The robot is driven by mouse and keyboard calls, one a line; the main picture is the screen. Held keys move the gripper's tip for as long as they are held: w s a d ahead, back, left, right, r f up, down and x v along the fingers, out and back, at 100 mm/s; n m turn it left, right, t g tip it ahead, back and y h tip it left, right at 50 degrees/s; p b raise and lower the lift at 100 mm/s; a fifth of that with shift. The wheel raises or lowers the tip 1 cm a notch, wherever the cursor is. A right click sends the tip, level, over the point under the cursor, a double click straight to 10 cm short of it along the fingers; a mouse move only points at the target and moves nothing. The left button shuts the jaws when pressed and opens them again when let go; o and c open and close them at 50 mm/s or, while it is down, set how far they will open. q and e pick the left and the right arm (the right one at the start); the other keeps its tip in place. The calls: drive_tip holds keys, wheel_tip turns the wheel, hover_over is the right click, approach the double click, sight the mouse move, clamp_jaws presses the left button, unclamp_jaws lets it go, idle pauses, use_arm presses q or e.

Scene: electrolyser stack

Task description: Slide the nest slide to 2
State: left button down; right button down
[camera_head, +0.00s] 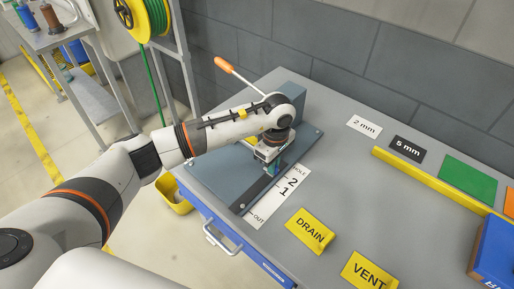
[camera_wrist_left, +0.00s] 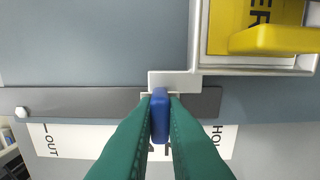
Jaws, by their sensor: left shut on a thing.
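My left gripper (camera_head: 268,163) points down over the grey base plate (camera_head: 205,180). In the left wrist view its green fingers (camera_wrist_left: 160,125) are shut on the blue handle (camera_wrist_left: 160,98) of the nest slide. The slide's light grey nest (camera_wrist_left: 196,80) holds a yellow piece (camera_wrist_left: 255,20) with partly readable letters. The handle stands over a dark track (camera_wrist_left: 80,102). The white scale (camera_head: 277,197) reads OUT, 1, 2 and HOLE in the head view. The fingers cover its digits in the wrist view (camera_wrist_left: 75,142), so the exact mark reached is unclear. My right gripper is out of view.
A lever with an orange grip (camera_head: 224,64) rises behind my wrist. Yellow DRAIN (camera_head: 310,231) and VENT (camera_head: 367,271) blocks stand in front of the scale. A yellow bar (camera_head: 430,178) and a blue object (camera_head: 495,255) are at right. The bench between them is clear.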

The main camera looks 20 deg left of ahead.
use_arm(q)
drive_tip(key=shift+w+d+b, duration=0.3)
drive_tip(key=shift+w+b, duration=0.45)
drive_tip(key=shift+w, duration=0.2)
drive_tip(key=c, duration=1.2)
unclamp_jaws()
drive_tip(key=shift+c, duration=0.2)
drive_tip(key=shift+r, duration=0.15)
wheel_tip(320, 180, up, 6)
drive_tip(key=p, duration=0.2)
drive_tip(key=shift+p, duration=0.4)
drive_tip(key=shift+s+f, duration=0.1)
drive_tip(key=shift+f, duration=0.1)
